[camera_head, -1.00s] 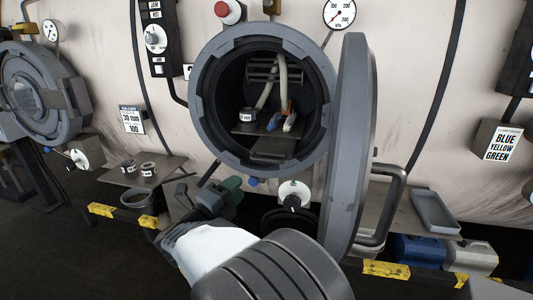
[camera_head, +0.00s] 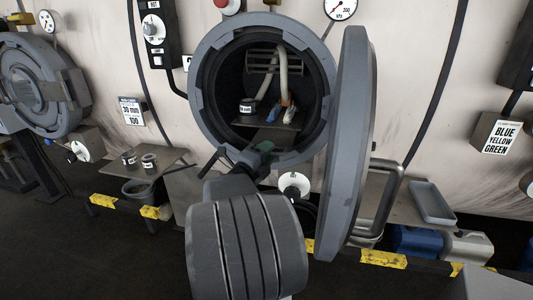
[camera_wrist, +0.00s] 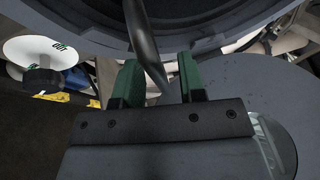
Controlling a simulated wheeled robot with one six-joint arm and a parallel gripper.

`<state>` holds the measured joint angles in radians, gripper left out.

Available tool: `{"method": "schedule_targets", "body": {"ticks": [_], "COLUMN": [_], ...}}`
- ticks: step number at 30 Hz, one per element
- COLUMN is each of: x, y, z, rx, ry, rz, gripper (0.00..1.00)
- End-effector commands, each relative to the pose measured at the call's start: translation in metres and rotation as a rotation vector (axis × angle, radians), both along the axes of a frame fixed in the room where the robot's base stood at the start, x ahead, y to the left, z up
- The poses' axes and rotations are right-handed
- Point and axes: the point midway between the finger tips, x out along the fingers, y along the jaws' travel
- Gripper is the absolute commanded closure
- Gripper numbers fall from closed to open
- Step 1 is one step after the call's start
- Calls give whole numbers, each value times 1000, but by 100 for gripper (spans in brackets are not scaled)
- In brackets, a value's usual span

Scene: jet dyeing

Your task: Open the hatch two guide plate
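The round hatch (camera_head: 205,75) in the middle stands open, with its thick grey door (camera_head: 345,150) swung out to the right. Inside it, a flat grey plate (camera_head: 270,122) lies across the lower part; its front part is partly hidden by my arm. My gripper (camera_head: 265,148) is at the lower rim of the opening, mostly hidden behind my wrist. In the wrist view my gripper (camera_wrist: 160,85) has its green fingers apart. A dark rod (camera_wrist: 148,45) reaches down between them, and I see no clear contact with either finger.
A white valve dial (camera_head: 294,185) sits below the hatch, and a door handle (camera_head: 385,200) sticks out at right. A shelf with two small rolls (camera_head: 148,160) is at left, a grey tray (camera_head: 432,203) at right. Hoses (camera_head: 283,75) hang inside the hatch.

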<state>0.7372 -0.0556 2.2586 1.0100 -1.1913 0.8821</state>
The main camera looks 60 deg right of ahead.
Motion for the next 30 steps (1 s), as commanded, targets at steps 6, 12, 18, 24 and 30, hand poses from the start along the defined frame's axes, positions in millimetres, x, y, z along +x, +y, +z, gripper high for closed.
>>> {"method": "schedule_targets", "body": {"ticks": [6,12,18,24,30], "x": [0,0,0,0,0], "y": [-1,-1,-1,-1,-1], "z": [0,0,0,0,0], "rx": [0,0,0,0,0], "ry": [0,0,0,0,0], "rz": [1,0,0,0,0], "gripper": [63,74,93,100,100]}}
